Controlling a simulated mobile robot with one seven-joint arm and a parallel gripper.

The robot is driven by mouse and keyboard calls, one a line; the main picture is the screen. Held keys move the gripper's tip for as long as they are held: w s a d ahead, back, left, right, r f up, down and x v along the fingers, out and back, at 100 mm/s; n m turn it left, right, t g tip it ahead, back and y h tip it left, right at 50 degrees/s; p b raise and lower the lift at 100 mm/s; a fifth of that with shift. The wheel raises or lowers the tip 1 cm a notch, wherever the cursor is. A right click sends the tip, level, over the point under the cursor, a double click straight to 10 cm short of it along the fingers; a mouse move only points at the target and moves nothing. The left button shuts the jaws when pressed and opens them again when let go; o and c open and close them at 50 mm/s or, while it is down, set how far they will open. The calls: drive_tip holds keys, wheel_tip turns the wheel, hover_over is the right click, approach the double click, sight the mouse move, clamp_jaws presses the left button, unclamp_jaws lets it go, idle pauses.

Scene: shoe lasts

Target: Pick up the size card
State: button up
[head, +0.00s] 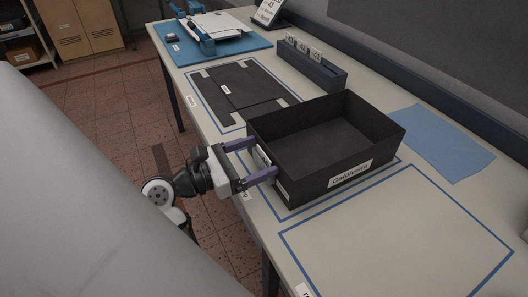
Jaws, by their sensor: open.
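Several small white cards with numbers stand upright in a row in a dark rack (312,68) near the back edge of the table. One of these size cards (302,48) is in the middle of the row; I cannot tell which card the task means. A separate sign (268,12) with a number on it stands farther back. My gripper (264,158) is open, its two purple fingers pointing at the near left wall of a black box, well apart from the cards. I cannot tell whether the fingertips touch the wall.
The open black box (384,138) bears a white label and looks empty. A flat dark piece (245,86) lies in a blue-taped outline. A blue mat (234,48) holds a blue-clamped device. A blue cloth (440,142) lies at right. The front taped area (395,235) is clear.

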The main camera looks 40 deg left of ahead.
drive_tip(key=shift+c, duration=0.4)
drive_tip(key=c, duration=1.2)
drive_tip(key=shift+r, duration=0.1)
